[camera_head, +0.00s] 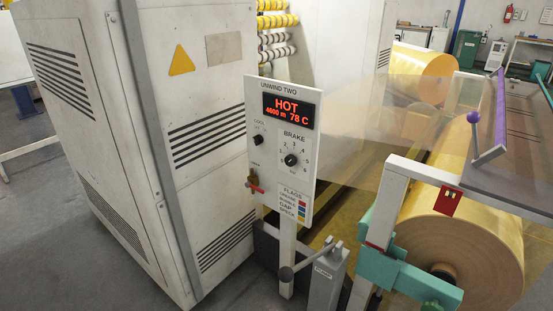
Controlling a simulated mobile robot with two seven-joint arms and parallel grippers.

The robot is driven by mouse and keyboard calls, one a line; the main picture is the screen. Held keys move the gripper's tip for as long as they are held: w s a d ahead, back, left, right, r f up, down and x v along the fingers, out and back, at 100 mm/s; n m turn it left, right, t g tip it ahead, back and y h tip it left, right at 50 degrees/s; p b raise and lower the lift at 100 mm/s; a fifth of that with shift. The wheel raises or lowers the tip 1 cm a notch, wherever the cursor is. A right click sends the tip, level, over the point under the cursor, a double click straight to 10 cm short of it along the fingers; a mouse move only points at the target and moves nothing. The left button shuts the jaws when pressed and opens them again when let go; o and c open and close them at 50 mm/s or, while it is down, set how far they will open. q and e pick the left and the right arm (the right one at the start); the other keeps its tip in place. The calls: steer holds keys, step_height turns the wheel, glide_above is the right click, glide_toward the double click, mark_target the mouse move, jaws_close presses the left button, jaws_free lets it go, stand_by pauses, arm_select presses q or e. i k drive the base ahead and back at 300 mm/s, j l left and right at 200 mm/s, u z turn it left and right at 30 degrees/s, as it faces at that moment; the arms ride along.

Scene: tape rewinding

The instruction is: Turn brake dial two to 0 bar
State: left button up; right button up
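The control panel (254,138) headed "UNWIND TWO" stands upright on a white post near the middle of the view. Its red display (289,111) reads "HOT", "4000 m" and "78 C". The brake dial (291,160) is a black round knob under the word "BRAKE", with numbers in an arc around it. Its pointer is too small to read surely. A smaller black knob (258,140) sits to its left under a cooling label that is hard to read. Neither of my grippers is in view.
A red-handled valve (255,184) juts from the panel's lower left. A grey pump with a lever (326,276) stands below. A large yellow roll (463,248) and teal clamp (398,268) are at right. A white cabinet (195,95) fills the left. Grey floor is clear at lower left.

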mark_target(290, 161)
steer(key=i+j+z, duration=0.1)
steer(key=j, duration=0.25)
steer(key=i+j, duration=0.25)
steer(key=i+j+z, duration=0.15)
steer(key=j, duration=0.3)
steer(key=i+j+z, duration=0.1)
steer(key=j, duration=0.3)
steer(key=i+j, duration=0.25)
steer(key=j, duration=0.15)
steer(key=i+j+z, duration=0.15)
steer(key=j, duration=0.25)
